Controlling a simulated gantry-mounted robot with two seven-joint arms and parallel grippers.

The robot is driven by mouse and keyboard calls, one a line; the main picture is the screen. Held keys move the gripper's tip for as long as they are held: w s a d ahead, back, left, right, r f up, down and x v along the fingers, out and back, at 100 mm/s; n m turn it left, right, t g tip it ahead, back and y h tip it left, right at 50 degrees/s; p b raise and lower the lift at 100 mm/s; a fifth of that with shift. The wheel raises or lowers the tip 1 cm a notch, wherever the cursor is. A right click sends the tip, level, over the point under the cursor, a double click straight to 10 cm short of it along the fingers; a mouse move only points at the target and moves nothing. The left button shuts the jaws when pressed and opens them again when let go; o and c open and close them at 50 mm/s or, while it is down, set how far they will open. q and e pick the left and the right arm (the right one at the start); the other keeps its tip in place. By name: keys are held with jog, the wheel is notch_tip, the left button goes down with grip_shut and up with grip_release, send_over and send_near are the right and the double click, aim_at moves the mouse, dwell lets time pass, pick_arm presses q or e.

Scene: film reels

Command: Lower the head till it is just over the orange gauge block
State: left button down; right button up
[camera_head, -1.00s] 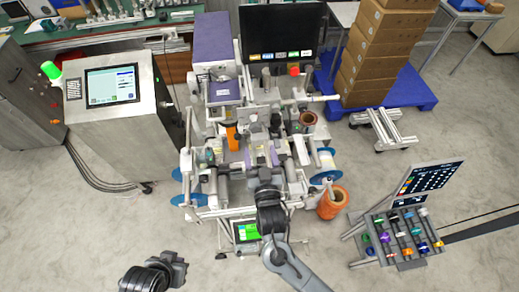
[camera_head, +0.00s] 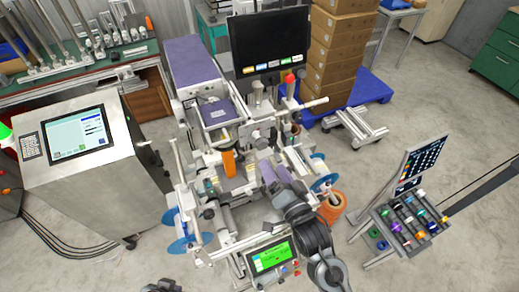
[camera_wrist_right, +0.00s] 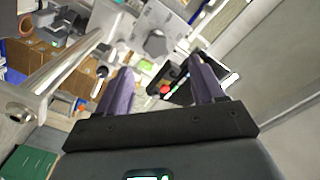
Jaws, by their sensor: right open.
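The orange gauge block (camera_head: 229,163) stands upright in the middle of the film machine, below the purple box. A grey-white head with a knob (camera_head: 261,134) sits behind and to the right of the block. The gap between the head and the block is hard to judge. My right gripper (camera_head: 273,171) is open, with purple fingers, to the right of the block and in front of the head. In the right wrist view, nothing is between its fingers (camera_wrist_right: 163,72), and a grey faceted part (camera_wrist_right: 155,44) lies beyond them. My left gripper (camera_head: 163,287) is mostly cut off at the bottom edge.
A large dark monitor (camera_head: 270,45) stands behind the machine. A green-lit panel (camera_head: 272,257) is at its front. Blue reels (camera_head: 180,229) stick out on the left.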

aim_at(263, 146)
pick_arm(q)
jog(key=shift+d+r+p, duration=0.4)
jog(key=shift+d+p, duration=0.15)
pick_arm(e)
jog(key=x, duration=1)
jog(key=shift+w+d+f, duration=0.1)
jog(key=shift+w+f, duration=0.1)
jog(key=shift+w, duration=0.1)
jog(key=shift+c, duration=0.4)
pick_arm(q)
jog(key=shift+d, duration=0.15)
pick_arm(e)
jog(key=c, duration=1)
